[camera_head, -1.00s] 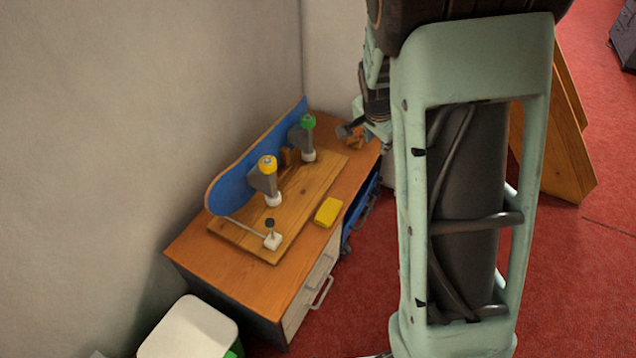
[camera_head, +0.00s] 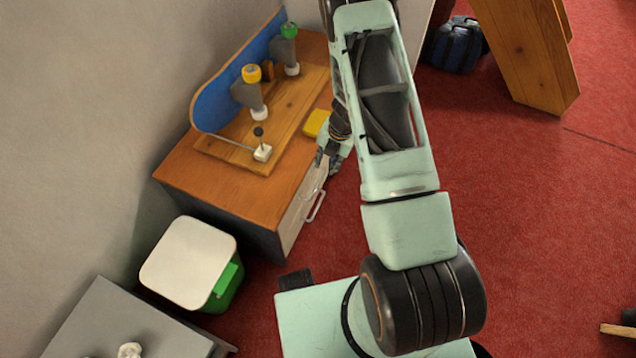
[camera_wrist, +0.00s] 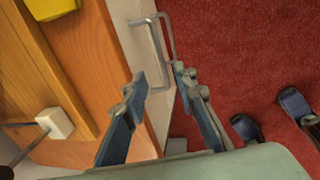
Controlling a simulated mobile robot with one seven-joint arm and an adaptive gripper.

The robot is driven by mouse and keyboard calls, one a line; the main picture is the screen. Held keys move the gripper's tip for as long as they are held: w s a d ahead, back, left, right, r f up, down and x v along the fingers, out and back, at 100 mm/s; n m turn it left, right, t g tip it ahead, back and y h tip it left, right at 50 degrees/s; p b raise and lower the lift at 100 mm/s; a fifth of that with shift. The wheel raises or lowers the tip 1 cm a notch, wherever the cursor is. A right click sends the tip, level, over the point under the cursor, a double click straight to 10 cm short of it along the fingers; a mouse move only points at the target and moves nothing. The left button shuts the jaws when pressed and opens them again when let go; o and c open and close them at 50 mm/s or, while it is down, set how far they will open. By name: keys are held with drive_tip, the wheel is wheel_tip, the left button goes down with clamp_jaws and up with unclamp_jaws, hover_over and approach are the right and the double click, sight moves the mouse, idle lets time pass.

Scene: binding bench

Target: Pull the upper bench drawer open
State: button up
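The bench (camera_head: 225,185) has an orange-brown wooden top and a pale drawer front (camera_head: 296,218) on its right side. Pale bar handles (camera_head: 316,206) stick out from that front. In the wrist view, the nearer handle (camera_wrist: 147,45) and a second handle (camera_wrist: 172,32) show beyond my fingertips. My gripper (camera_wrist: 160,80) is open, its fingers apart, with the near end of the nearer handle showing between the tips; contact cannot be told. In the head view, my gripper (camera_head: 327,157) is beside the bench's right edge, partly hidden by my arm. The drawers look shut.
A wooden board (camera_head: 215,148) with a blue guard (camera_head: 215,100) and upright posts sits on the bench, beside a yellow block (camera_head: 317,123). A white-lidded green bin (camera_head: 190,262) and a grey table (camera_head: 115,325) stand in front.

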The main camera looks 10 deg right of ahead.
sight(319, 182)
drive_tip(key=f+b, duration=0.1)
drive_tip(key=f, duration=0.2)
drive_tip(key=a+f+b, duration=0.1)
drive_tip(key=f, duration=0.3)
drive_tip(key=w+f+b, duration=0.1)
drive_tip(key=f, duration=0.2)
drive_tip(key=shift+w+a+f, duration=0.1)
drive_tip(key=shift+a+f, duration=0.05)
drive_tip(key=shift+a, duration=0.2)
clamp_jaws()
